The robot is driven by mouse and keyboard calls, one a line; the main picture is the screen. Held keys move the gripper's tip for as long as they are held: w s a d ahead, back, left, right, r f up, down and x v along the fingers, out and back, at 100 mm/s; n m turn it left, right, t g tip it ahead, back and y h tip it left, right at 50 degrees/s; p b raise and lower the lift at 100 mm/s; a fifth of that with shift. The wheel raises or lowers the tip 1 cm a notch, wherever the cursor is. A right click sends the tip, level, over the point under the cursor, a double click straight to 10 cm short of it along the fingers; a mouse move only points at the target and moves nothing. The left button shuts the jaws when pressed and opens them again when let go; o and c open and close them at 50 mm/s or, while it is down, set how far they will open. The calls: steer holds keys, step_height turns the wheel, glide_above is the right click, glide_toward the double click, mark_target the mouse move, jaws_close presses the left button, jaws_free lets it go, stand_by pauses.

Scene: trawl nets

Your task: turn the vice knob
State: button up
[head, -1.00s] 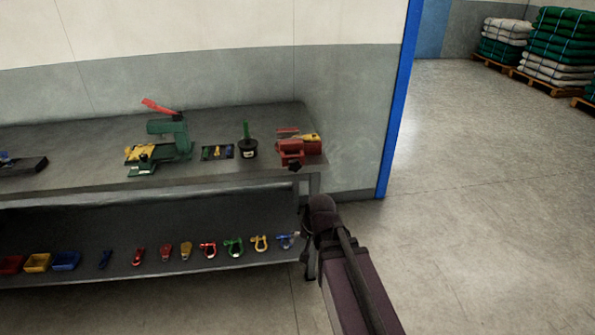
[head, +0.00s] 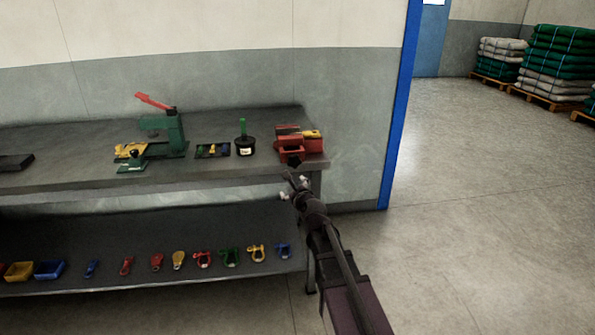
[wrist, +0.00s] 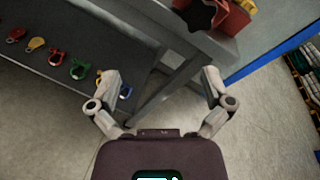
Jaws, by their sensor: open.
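The red vice (head: 298,143) stands at the right end of the workbench top. Its dark knob (head: 293,160) faces the bench's front edge. In the wrist view the black star-shaped knob (wrist: 199,14) is at the top, in front of the red vice body (wrist: 232,16), which the frame cuts off. My gripper (head: 293,187) is just below and in front of the knob, apart from it. In the wrist view my gripper (wrist: 160,82) has its fingers spread wide with nothing between them, and the knob lies beyond the fingertips.
The workbench (head: 225,180) has a front edge and a leg (wrist: 170,90) close to my gripper. A green press (head: 165,135) and a black pot (head: 244,148) stand left of the vice. Coloured shackles (head: 230,257) lie on the lower shelf.

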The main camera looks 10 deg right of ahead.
mark_target(294, 162)
steer(key=w+d+m+h, duration=0.1)
steer(key=m, duration=0.1)
steer(key=d+m+t+b, duration=0.1)
steer(key=m, duration=0.1)
steer(key=w+d+m+t+h+b, duration=0.1)
steer(key=m, duration=0.2)
steer(key=shift+w+r+h, duration=0.2)
steer(key=shift+w+h, duration=0.1)
steer(key=shift+w, duration=0.15)
steer(key=w, duration=1.3)
steer(key=shift+w, duration=0.25)
steer(key=c, duration=1)
steer(key=shift+o, duration=0.5)
steer(key=shift+d, duration=0.55)
steer(key=shift+w+a, duration=0.1)
steer(key=shift+a, duration=0.3)
steer(key=shift+c, duration=0.3)
